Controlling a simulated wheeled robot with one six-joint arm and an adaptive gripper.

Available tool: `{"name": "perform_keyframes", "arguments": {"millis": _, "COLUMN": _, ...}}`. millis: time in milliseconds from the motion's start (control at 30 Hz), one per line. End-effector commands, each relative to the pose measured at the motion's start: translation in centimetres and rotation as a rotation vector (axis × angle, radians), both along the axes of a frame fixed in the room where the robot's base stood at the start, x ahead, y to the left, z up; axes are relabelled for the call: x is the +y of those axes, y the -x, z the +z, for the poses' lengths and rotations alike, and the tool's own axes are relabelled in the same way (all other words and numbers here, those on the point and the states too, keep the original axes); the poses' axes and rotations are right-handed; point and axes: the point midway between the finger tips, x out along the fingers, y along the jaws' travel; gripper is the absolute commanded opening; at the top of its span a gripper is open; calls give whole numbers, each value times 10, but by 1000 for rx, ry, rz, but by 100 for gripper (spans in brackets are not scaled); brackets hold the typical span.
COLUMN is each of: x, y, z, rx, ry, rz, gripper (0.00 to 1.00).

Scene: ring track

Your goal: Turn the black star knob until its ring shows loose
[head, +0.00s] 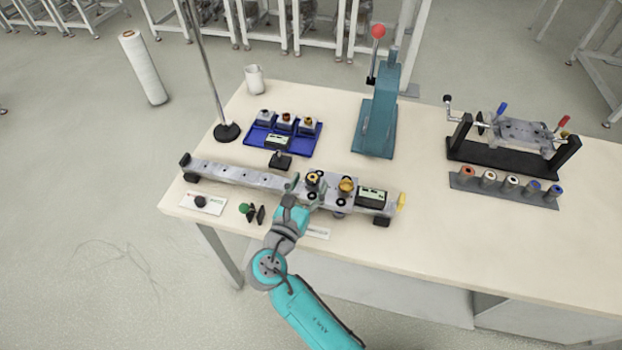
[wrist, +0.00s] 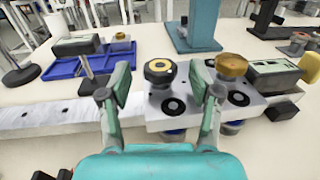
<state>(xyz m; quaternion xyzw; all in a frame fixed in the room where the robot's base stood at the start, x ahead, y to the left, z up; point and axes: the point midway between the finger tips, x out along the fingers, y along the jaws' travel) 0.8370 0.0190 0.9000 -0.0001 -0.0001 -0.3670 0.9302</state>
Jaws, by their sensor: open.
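The black star knob (wrist: 160,71) stands on a grey metal block on the rail, with a yellow ring around its top. In the head view the knob (head: 313,179) is just beyond my gripper, partly close to the finger. My gripper (wrist: 160,95) is open, with one finger left and one right of the knob in the wrist view. The fingertips look short of the knob, and I cannot tell whether they touch it. In the head view my gripper (head: 303,185) is over the rail (head: 235,174). A brass knob (wrist: 231,66) stands to the right on the same block.
A device with a display (head: 371,196) sits at the rail's right end. A blue tray (head: 262,138) with several fittings lies behind the rail. A teal press (head: 378,120) stands farther back.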

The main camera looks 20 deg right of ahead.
Motion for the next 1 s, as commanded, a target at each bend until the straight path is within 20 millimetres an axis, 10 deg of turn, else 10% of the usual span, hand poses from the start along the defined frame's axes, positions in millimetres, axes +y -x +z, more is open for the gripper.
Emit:
{"name": "perform_keyframes", "arguments": {"millis": 500, "x": -12, "y": -13, "z": 0, "rx": 0, "ry": 0, "rz": 1, "gripper": 64}}
{"name": "perform_keyframes", "arguments": {"millis": 767, "x": -12, "y": -13, "z": 0, "rx": 0, "ry": 0, "rz": 1, "gripper": 3}}
{"name": "perform_keyframes", "arguments": {"millis": 1000, "x": -13, "y": -13, "z": 0, "rx": 0, "ry": 0, "rz": 16, "gripper": 3}}
